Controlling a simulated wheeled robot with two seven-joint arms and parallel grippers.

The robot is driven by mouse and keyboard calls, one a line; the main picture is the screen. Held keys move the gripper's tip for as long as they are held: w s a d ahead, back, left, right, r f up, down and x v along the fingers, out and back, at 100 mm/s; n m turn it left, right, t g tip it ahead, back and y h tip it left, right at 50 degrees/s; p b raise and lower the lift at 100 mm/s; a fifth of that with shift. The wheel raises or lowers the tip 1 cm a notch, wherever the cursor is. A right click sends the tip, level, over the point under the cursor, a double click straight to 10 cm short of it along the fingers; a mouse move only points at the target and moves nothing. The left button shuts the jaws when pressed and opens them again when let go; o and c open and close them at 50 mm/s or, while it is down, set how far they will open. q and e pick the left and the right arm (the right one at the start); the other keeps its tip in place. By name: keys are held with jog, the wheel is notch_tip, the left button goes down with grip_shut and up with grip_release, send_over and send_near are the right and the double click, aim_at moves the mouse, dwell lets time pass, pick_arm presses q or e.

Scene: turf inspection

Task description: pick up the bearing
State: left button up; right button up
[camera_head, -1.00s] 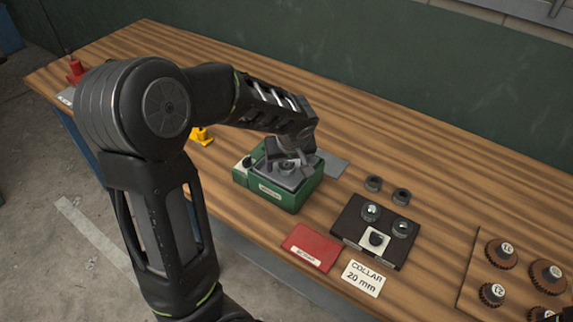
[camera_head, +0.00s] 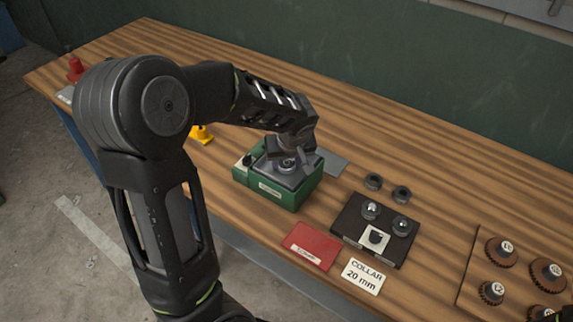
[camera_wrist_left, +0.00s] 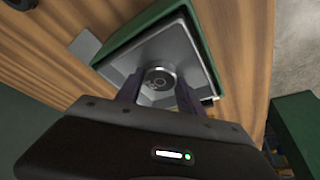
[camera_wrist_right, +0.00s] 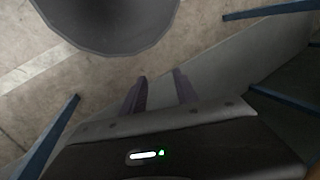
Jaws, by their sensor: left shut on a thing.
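The bearing (camera_head: 287,166) is a small grey metal ring on the grey top plate of a green box (camera_head: 270,190). In the left wrist view the bearing (camera_wrist_left: 158,82) sits between the two fingers, on the plate's grey surface. My left gripper (camera_head: 288,158) reaches down over the plate from the left, and its fingers (camera_wrist_left: 157,92) are shut on the bearing. I cannot tell whether the bearing is clear of the plate. My right gripper (camera_wrist_right: 160,88) shows in its own wrist view, with its fingers apart and nothing between them, above the floor.
A black block with knobs (camera_head: 376,228) stands right of the green box, with two dark rings (camera_head: 387,187) behind it. A red card (camera_head: 311,246) and a COLLAR 20 mm label (camera_head: 362,277) lie in front. Numbered gears (camera_head: 500,251) lie on a board at right. The table's back is clear.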

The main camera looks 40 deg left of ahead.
aim_at(287, 165)
pick_arm(q)
grip_shut()
notch_tip(287, 165, up, 10)
jog(key=b, duration=0.1)
dwell(0.6)
dwell(0.8)
